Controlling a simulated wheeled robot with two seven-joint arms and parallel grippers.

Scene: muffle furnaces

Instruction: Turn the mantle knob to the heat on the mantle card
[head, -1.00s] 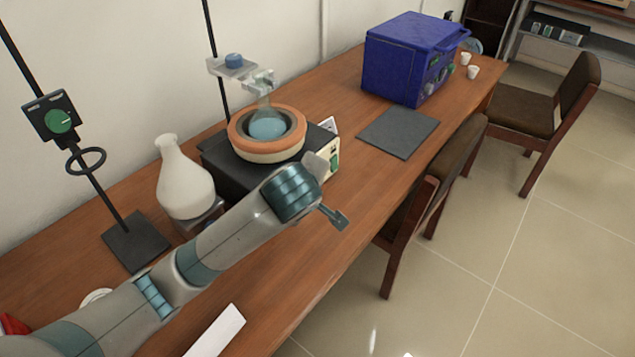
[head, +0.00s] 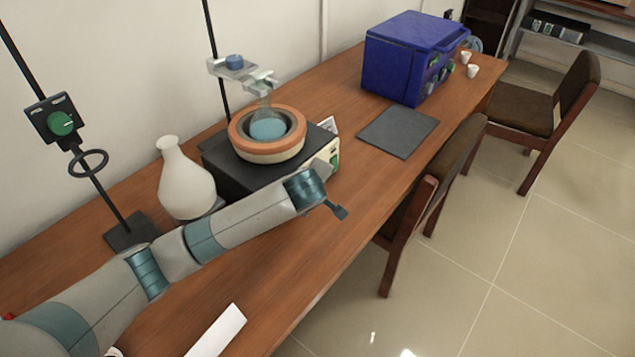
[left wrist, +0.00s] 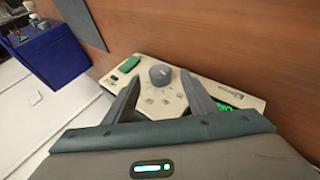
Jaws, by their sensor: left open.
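The heating mantle (head: 270,152) has an orange ring on a black body, with a flask of blue liquid in it. Its cream front panel (left wrist: 205,98) faces my left gripper and is mostly hidden by my arm in the head view. The grey mantle knob (left wrist: 160,75) is on this panel, with small marks below it too small to read. My left gripper (left wrist: 160,80) is open, its fingers on either side of the knob in the picture; contact cannot be told. A small white card (head: 329,125) stands by the mantle's far corner, its writing unreadable.
A green switch (left wrist: 130,64) and a green display (left wrist: 222,106) flank the knob. A white vase-like flask (head: 184,180) stands left of the mantle. A blue furnace (head: 405,60) and a dark mat (head: 398,133) are further right. Chairs (head: 440,180) stand along the table's front.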

